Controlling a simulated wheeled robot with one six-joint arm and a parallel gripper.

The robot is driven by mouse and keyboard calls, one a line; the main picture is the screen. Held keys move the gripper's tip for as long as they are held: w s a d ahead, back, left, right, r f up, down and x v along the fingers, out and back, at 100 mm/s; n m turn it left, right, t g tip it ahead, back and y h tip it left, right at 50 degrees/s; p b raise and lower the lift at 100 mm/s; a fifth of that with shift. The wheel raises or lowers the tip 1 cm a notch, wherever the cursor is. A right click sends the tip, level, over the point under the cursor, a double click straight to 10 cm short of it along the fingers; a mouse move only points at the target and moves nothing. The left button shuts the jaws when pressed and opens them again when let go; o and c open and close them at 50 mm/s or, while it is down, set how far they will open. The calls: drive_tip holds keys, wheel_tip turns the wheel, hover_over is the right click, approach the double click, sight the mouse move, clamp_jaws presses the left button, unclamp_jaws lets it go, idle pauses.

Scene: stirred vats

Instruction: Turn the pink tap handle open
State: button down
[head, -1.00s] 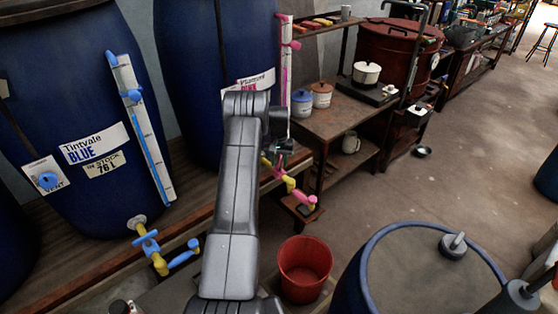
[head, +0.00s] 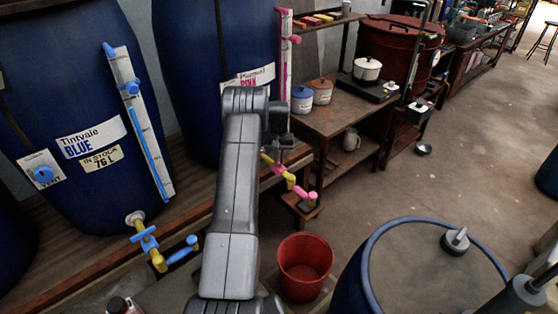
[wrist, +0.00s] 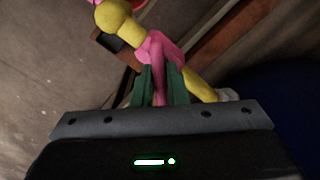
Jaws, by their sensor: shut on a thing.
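The pink tap (head: 290,178) is a yellow pipe with pink parts, low on the front of the pink-labelled blue vat (head: 200,75). In the wrist view, the pink handle (wrist: 158,48) rises from between the green fingers of my gripper (wrist: 161,88). The fingers are shut on it, one on each side. The yellow pipe (wrist: 196,83) runs behind the handle to the lower right, and a yellow joint (wrist: 114,18) is at the upper left. In the head view, my gripper (head: 285,152) is just above the tap, and my wrist hides the fingers and handle.
The blue vat's tap (head: 148,240) is at left. A wooden shelf table (head: 335,118) with pots is behind right. A blue-rimmed drum (head: 372,262) is at front right.

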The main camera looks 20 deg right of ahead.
sight(279, 156)
drive_tip(key=n+b, duration=0.4)
drive_tip(key=shift+f, duration=0.15)
drive_tip(key=shift+r+n+b, duration=0.2)
drive_tip(key=shift+n+b, duration=0.9)
drive_tip(key=shift+n, duration=1.2)
drive_tip(key=c, duration=1.4)
unclamp_jaws()
drive_tip(key=shift+c, duration=0.2)
wheel_tip(279, 156, up, 14)
drive_tip(key=shift+b, duration=0.45)
drive_tip(key=shift+f, duration=0.1)
